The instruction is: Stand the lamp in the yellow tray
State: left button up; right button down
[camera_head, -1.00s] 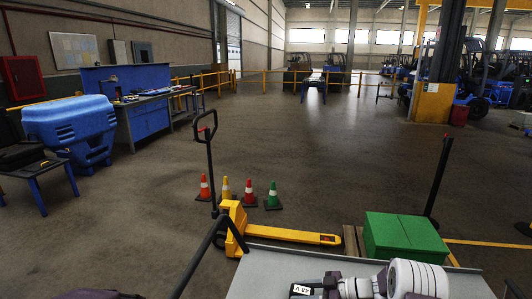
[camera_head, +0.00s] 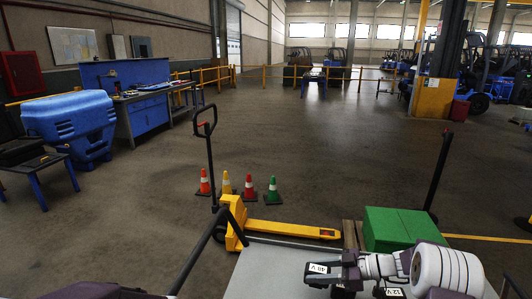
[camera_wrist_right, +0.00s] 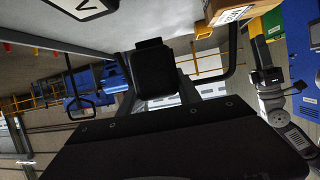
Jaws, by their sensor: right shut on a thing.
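My right gripper (camera_head: 337,276) is at the bottom right of the head view, low over the grey tabletop (camera_head: 268,270). Its pale wrist lies to the right of it. In the right wrist view a dark block (camera_wrist_right: 155,72) sits between dark finger parts; the gripper is shut on it. I cannot tell from its shape whether this is the lamp. The yellow tray cannot be made out in either view. My left gripper is out of view; only a dark bit of my left side shows at the lower left edge.
White labels, "48 V" (camera_head: 319,267) and "12 V" (camera_head: 388,292), lie by the gripper. A green box (camera_head: 400,228) is behind the table. A yellow pallet truck (camera_head: 285,228) and several cones (camera_head: 250,188) stand beyond. A cardboard box (camera_wrist_right: 228,14) shows in the wrist view.

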aim_at(315, 285)
notch_tip(315, 285, down, 6)
jog(key=shift+f, duration=0.1)
jog(key=p+x, duration=0.1)
jog(key=x, duration=0.3)
jog(key=shift+w+a, duration=0.15)
jog(key=shift+a, duration=0.05)
jog(key=shift+w+a+r, duration=0.15)
jog(key=shift+a+r, duration=0.15)
jog(key=shift+r, duration=0.15)
jog(key=shift+w+a+r, duration=0.15)
jog(key=shift+a+r, duration=0.15)
jog(key=shift+r, duration=0.15)
notch_tip(315, 285, up, 7)
jog(key=f, duration=0.9)
jog(key=shift+s+d+f, duration=0.15)
jog(key=shift+d+f, duration=0.05)
jog(key=shift+d, duration=0.2)
jog(key=b+v, duration=0.1)
jog(key=v, duration=0.6)
jog(key=shift+s+d+b, duration=0.2)
jog(key=shift+d+b, duration=0.05)
jog(key=shift+b, duration=0.15)
jog(key=shift+s+d+r, duration=0.15)
jog(key=shift+d+r, duration=0.15)
jog(key=shift+d, duration=0.1)
jog(key=shift+a, duration=0.15)
